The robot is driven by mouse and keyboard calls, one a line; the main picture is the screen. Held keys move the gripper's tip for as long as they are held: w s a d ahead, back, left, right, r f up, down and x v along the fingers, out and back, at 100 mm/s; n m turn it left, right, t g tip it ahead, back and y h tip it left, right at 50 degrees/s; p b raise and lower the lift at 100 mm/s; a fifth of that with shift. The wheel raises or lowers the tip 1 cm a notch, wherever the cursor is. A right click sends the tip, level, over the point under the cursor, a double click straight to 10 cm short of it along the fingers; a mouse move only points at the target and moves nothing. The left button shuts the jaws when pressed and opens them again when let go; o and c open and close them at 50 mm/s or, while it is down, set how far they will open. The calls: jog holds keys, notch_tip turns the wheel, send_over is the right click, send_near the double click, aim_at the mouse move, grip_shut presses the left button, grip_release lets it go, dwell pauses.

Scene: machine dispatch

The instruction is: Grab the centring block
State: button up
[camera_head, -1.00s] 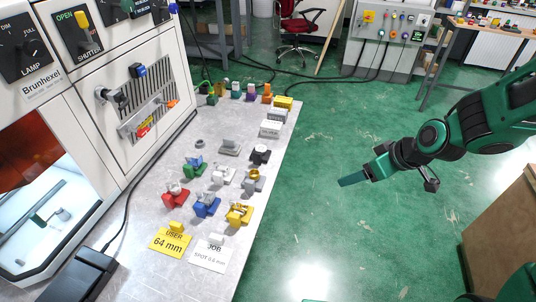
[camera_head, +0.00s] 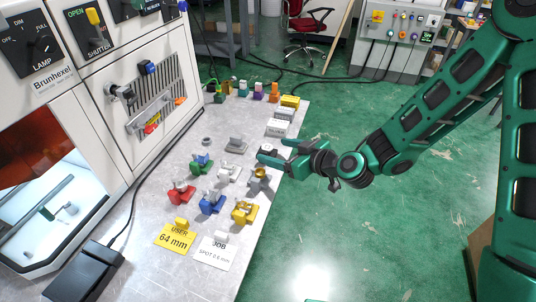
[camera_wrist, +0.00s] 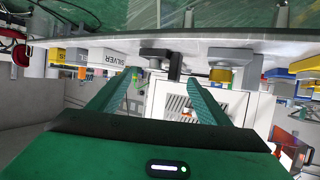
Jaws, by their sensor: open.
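Several small fixtures stand on the bench; no readable label marks one as the centring block, so I cannot tell which it is. Candidates include a grey block with an upright tab (camera_head: 237,144) and a dark piece by the bench's right edge, partly hidden by my fingers. My gripper (camera_head: 273,152) is open and reaches in from the right, over the bench edge. In the wrist view, which is upside down, a dark post on a grey base (camera_wrist: 174,66) shows between my open fingers (camera_wrist: 162,80), with no contact visible.
Red (camera_head: 181,192), blue (camera_head: 212,203), green (camera_head: 202,164) and yellow (camera_head: 244,212) fixtures stand close by. The machine (camera_head: 120,90) borders the bench on the left. Open green floor lies to the right.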

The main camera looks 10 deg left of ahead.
aim_at(266, 149)
jog(key=shift+f+x, duration=0.15)
jog(key=shift+x, duration=1.4)
jog(key=shift+f+x, duration=0.15)
jog(key=shift+x, duration=1.4)
jog(key=shift+s, duration=0.2)
jog(key=c, duration=1.2)
